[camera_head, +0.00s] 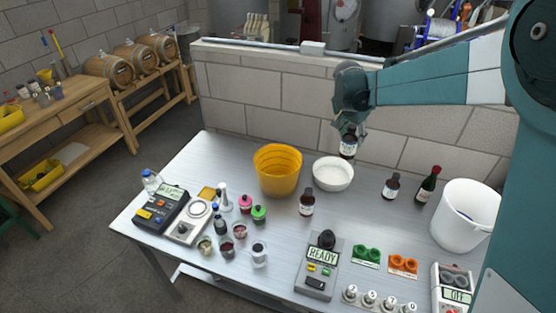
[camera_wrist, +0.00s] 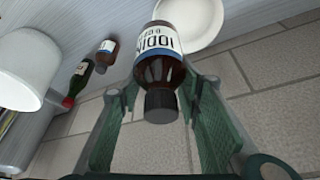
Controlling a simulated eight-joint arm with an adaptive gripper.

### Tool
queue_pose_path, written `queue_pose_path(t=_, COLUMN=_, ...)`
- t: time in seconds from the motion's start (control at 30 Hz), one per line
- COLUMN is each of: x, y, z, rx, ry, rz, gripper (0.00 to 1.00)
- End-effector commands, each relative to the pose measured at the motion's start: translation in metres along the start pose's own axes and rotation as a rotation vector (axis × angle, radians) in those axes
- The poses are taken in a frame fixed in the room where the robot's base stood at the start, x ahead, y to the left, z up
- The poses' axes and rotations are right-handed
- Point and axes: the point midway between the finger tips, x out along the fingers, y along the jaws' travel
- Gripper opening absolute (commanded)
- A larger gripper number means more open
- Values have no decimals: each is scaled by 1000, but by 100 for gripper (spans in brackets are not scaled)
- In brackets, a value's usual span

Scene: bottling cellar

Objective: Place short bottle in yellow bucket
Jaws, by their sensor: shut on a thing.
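My gripper (camera_head: 350,128) is shut on a short brown bottle (camera_head: 347,146) with a white label and dark cap. It holds the bottle in the air, above and a little right of the white bowl. The wrist view shows the held bottle (camera_wrist: 163,70) between the green fingers, its label reading in part "IODIN". The yellow bucket (camera_head: 278,172) stands on the table to the left of the bowl, lower than the gripper. Two similar brown bottles stand on the table, one (camera_head: 307,203) right of the bucket and one (camera_head: 391,187) right of the bowl.
The white bowl (camera_head: 333,174) stands next to the bucket. A dark green wine bottle (camera_head: 428,185) and a white bucket (camera_head: 466,213) stand at the right. A block wall (camera_head: 280,98) runs behind the table. Instruments and small jars crowd the table's front and left.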

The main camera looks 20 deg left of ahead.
Motion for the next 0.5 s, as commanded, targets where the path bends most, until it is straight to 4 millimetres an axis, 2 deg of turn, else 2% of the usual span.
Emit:
queue_pose_path(t=0.03, x=-4, y=-16, z=8, rx=-5, ry=0, rz=-3, gripper=14)
queue_pose_path(t=0.1, x=-7, y=-35, z=18, rx=-7, ry=-1, rz=-5, gripper=14)
queue_pose_path(t=0.5, x=-33, y=-136, z=84, rx=-14, ry=0, rz=-17, gripper=14)
